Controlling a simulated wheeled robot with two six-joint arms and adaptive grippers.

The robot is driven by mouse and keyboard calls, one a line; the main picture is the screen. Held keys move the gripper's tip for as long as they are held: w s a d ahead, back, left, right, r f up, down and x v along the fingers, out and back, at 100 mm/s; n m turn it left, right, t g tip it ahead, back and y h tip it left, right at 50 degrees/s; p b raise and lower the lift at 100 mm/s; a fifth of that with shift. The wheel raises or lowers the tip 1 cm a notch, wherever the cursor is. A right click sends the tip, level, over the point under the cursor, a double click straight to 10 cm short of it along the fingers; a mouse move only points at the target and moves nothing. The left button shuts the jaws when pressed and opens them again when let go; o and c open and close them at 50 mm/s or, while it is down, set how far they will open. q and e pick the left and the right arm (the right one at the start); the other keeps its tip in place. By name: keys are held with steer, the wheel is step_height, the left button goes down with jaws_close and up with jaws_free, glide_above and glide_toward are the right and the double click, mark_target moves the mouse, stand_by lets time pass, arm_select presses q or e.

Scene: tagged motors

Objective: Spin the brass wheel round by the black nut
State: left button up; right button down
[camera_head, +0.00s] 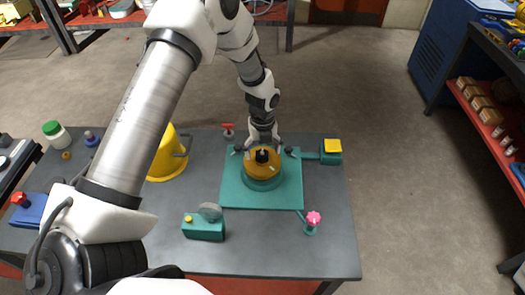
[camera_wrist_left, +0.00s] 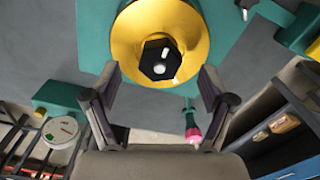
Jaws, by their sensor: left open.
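The brass wheel (camera_head: 275,169) lies flat on a round green base on a green plate (camera_head: 232,195) on the grey table. The black nut (camera_head: 262,156) stands at the wheel's centre. In the left wrist view the wheel (camera_wrist_left: 196,30) is large at the top, with the nut (camera_wrist_left: 160,60) in its middle. My left gripper (camera_head: 263,147) is over the wheel, pointing down. In the left wrist view its fingers (camera_wrist_left: 160,78) are apart, with the nut showing ahead between the tips and nothing held. The exact height gap is unclear. My right gripper is not seen.
A yellow bucket (camera_head: 166,162) stands left of the plate. A pink knob (camera_head: 313,218) is front right, and a yellow-topped green block (camera_head: 332,146) right. Bare table (camera_head: 270,250) lies in front.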

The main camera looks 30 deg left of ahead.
arm_select(q)
step_height(320, 180, up, 7)
steer(key=p, duration=0.4)
steer(key=shift+s+f, duration=0.1)
steer(key=shift+f, duration=0.1)
steer(key=shift+f, duration=0.1)
